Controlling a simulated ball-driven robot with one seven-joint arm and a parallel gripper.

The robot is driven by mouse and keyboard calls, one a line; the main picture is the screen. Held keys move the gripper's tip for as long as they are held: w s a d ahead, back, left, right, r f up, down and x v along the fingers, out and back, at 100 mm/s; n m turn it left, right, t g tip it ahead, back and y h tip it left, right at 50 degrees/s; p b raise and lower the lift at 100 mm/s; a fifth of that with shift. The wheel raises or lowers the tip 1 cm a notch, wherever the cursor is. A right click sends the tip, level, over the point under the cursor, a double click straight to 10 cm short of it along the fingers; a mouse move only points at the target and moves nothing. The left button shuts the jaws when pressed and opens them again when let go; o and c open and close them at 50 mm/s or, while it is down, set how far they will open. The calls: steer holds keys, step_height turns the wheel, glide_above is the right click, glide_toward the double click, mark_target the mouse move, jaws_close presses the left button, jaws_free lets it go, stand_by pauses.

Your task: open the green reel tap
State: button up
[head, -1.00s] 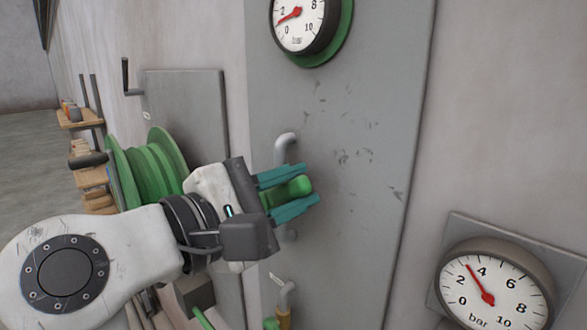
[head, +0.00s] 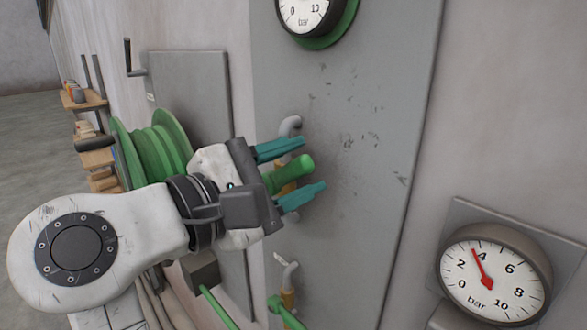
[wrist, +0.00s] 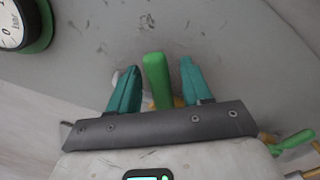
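A green tap handle (head: 293,174) sticks out from the grey panel, below a bent grey pipe and in front of a brass-yellow body (head: 285,188). My gripper (head: 314,163) is open, with one teal finger above the handle and one below it. In the wrist view the handle (wrist: 157,80) stands between the two fingers (wrist: 158,75), with a gap on each side. Part of the tap body is hidden behind my gripper. I cannot tell how far the tap is turned.
A second green-handled tap (head: 286,312) sits below on the same panel (head: 370,120). A green hose reel (head: 158,152) is on the left. A gauge (head: 494,282) juts out at the lower right, and a green-ringed gauge (head: 306,12) is above.

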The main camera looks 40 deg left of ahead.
steer(key=s+b, duration=0.3)
steer(key=s, duration=0.7)
steer(key=shift+s+a, duration=0.4)
steer(key=shift+a, duration=0.05)
steer(key=shift+c, duration=0.2)
